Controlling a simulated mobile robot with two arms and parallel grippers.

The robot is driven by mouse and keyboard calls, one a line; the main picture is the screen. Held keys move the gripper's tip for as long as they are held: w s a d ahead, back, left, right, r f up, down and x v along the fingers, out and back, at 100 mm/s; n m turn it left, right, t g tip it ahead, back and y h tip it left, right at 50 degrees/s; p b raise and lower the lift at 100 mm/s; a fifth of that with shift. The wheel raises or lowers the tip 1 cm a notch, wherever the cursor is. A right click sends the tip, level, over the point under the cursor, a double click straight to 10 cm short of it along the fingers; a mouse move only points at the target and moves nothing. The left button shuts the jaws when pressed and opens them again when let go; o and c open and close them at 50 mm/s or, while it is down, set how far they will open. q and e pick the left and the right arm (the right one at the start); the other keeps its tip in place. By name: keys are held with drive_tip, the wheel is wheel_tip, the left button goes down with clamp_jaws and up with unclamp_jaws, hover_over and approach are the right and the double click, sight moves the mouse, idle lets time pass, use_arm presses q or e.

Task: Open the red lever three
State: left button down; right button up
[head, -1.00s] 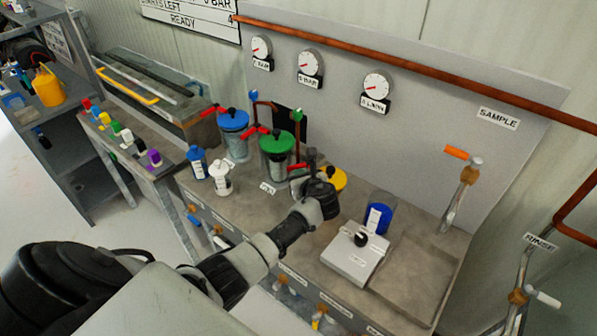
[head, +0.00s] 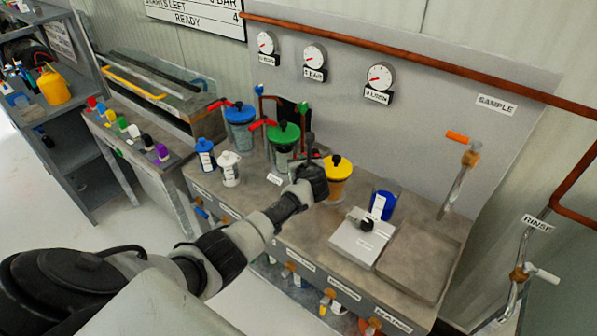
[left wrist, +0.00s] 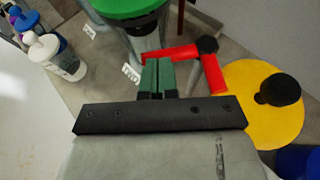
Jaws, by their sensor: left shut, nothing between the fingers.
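The third red lever (left wrist: 185,54) lies between the green-lidded canister (left wrist: 132,8) and the yellow-lidded canister (left wrist: 263,103). In the left wrist view it is an angled red handle with a black joint. In the head view a bit of this lever (head: 302,157) shows, partly hidden by my arm. My left gripper (left wrist: 157,75) has green fingertips. It is shut and empty, and its tips appear just short of the lever's end; I cannot tell if they touch. In the head view its fingers are not clear. My right gripper is not in view.
Two more red levers stand by the blue-lidded canister (head: 240,114) and the green-lidded one (head: 284,135). A white bottle (head: 229,168), a blue bottle (head: 205,155) and a scale (head: 362,237) stand on the bench. The bench's tray (head: 420,265) at right is empty.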

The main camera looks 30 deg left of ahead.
use_arm(q)
drive_tip(key=shift+w+a+f+m+t+h+p, duration=0.1)
drive_tip(key=shift+w+a+m+t+h+p, duration=0.3)
drive_tip(key=shift+a+m+p, duration=0.2)
drive_tip(key=shift+w+a+m+t+h+p, duration=0.25)
drive_tip(key=shift+a+m+t+h+p, duration=0.2)
drive_tip(key=shift+a+m+h, duration=0.1)
drive_tip(key=shift+w+a, duration=0.1)
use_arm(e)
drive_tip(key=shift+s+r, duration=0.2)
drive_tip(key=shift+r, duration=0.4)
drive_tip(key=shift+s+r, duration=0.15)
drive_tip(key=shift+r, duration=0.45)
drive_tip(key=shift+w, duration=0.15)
